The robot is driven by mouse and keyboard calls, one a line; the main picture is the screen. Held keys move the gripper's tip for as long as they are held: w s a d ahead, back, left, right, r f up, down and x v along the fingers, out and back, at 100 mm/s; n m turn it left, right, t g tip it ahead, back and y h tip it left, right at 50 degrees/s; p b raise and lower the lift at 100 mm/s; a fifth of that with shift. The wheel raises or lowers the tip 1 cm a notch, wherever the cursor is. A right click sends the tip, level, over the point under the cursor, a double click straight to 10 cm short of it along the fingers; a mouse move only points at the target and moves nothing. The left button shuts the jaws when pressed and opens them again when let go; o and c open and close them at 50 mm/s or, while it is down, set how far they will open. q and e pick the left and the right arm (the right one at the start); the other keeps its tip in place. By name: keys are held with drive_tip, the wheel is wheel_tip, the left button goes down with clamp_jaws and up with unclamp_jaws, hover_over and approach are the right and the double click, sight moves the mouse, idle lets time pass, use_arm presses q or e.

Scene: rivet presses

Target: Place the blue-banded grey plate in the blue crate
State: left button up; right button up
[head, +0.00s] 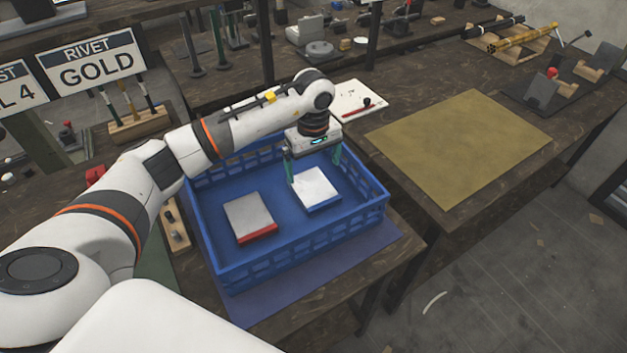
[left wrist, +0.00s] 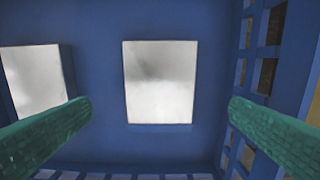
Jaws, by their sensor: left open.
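The blue-banded grey plate (head: 315,189) lies flat in the blue crate (head: 291,255), in its right part; its top looks pale and a blue band runs along its near edge. In the left wrist view the plate (left wrist: 160,82) is below, between the two green fingers and apart from both. My left gripper (head: 314,169) is open and empty, over the crate just behind and above the plate. A red-banded grey plate (head: 248,215) lies in the crate to the left; a plate in the left wrist view (left wrist: 33,78) is partly behind a finger. My right gripper is not in view.
The crate stands on a blue mat (head: 330,277) on a dark wooden table. A tan mat (head: 460,145) on the table at the right is bare. A white board with a red-handled tool (head: 364,103) lies behind the crate. A RIVET GOLD sign (head: 88,62) stands at the left.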

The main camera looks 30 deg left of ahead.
use_arm(q)
drive_tip(key=shift+r+b, duration=0.35)
drive_tip(key=shift+r, duration=2.1)
drive_tip(key=shift+r, duration=0.1)
